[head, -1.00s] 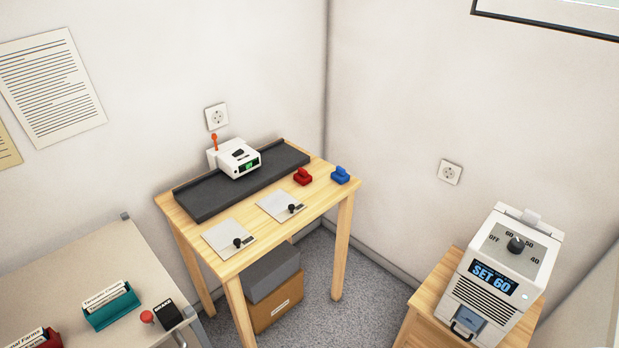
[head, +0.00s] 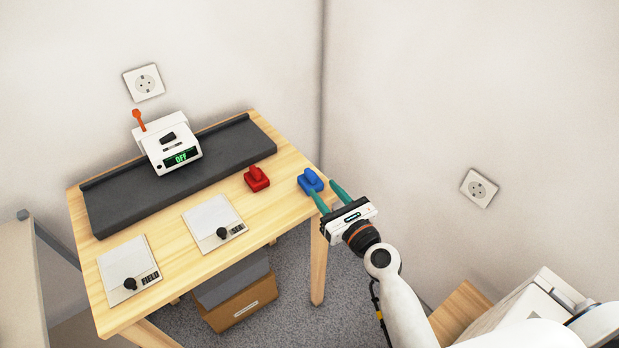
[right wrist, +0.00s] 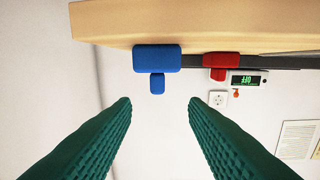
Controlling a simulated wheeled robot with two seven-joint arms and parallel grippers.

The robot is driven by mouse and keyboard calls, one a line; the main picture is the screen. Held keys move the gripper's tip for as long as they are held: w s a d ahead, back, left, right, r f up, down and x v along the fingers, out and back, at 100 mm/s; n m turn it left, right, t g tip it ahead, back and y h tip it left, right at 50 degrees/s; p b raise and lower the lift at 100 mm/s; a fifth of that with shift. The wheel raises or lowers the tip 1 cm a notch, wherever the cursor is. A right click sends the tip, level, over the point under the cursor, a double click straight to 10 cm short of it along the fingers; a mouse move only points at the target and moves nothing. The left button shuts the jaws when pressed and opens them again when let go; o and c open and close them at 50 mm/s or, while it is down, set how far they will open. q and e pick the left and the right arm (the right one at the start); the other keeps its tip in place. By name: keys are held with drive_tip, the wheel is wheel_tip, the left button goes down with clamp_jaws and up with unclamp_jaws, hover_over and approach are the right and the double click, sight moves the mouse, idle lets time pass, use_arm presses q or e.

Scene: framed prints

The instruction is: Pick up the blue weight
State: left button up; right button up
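The blue weight (head: 310,181) stands at the right end of the wooden table, near its corner. It also shows in the right wrist view (right wrist: 157,60), ahead of the fingertips and between their lines. My right gripper (head: 327,194) is open, its two green fingers on either side of the weight's near side in the head view. In the right wrist view the fingers (right wrist: 160,103) are wide apart with nothing between them. Whether they touch the weight is not clear, but a gap seems to remain. My left gripper is not in view.
A red weight (head: 257,178) stands left of the blue one on the wooden table (head: 283,158). A dark rail (head: 110,196) bears a white device (head: 168,150) reading OFF. Two plates with black knobs (head: 213,222) lie in front. Boxes (head: 236,297) are under the table.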

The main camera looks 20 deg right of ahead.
sight(307, 168)
drive_tip(key=x, duration=0.4)
drive_tip(key=shift+a, duration=0.15)
drive_tip(key=x, duration=0.5)
drive_tip(key=shift+w+d+f, duration=0.2)
drive_tip(key=shift+w+f, duration=0.05)
drive_tip(key=shift+w, duration=0.2)
drive_tip(key=shift+s, duration=0.1)
drive_tip(key=shift+r, duration=0.1)
clamp_jaws()
